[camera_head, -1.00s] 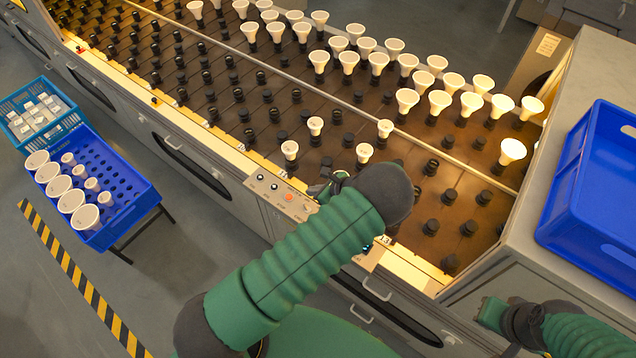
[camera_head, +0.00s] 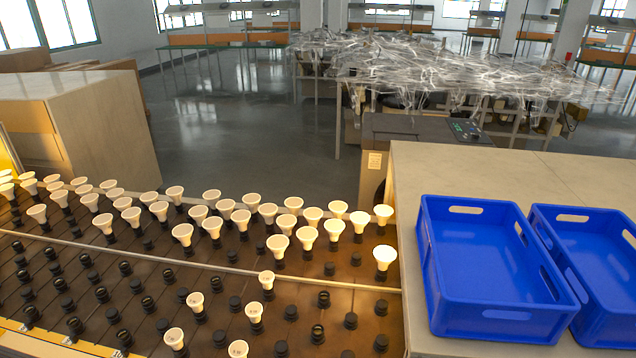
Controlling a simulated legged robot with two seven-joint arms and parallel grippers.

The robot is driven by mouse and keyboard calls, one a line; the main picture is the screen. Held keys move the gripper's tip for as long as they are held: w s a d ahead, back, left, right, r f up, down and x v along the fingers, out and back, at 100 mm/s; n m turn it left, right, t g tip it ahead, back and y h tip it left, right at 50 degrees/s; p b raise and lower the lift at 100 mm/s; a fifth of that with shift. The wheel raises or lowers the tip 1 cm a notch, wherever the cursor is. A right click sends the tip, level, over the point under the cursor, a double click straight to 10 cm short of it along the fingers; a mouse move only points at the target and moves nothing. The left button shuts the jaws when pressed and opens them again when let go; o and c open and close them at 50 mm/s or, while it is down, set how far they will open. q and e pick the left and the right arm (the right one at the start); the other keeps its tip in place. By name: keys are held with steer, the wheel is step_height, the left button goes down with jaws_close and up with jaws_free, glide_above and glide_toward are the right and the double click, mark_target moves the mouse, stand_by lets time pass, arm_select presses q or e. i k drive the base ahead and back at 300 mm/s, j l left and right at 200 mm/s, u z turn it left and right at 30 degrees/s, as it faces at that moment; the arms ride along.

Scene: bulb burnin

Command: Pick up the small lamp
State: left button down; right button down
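Several small lamps stand upright in sockets on the dark burn-in board at the lower left. One small lamp (camera_head: 266,281) is nearest the metal strip, another small lamp (camera_head: 254,312) is just below it, and one more (camera_head: 195,302) is to the left. A small lamp (camera_head: 174,339) and another (camera_head: 238,349) are at the bottom edge, the last partly cut off. Larger lamps (camera_head: 278,243) stand in rows behind the strip. Neither of my grippers is in this view.
Two empty blue crates (camera_head: 493,322) and (camera_head: 612,292) sit on the grey counter (camera_head: 414,188) at the right. Many empty black sockets (camera_head: 112,315) cover the board. The floor (camera_head: 240,130) beyond the board is open.

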mark_target(253, 310)
steer(key=i+j+z, duration=0.1)
steer(key=j+z, duration=0.65)
steer(key=i+j+z, duration=0.1)
steer(key=j+z, duration=0.25)
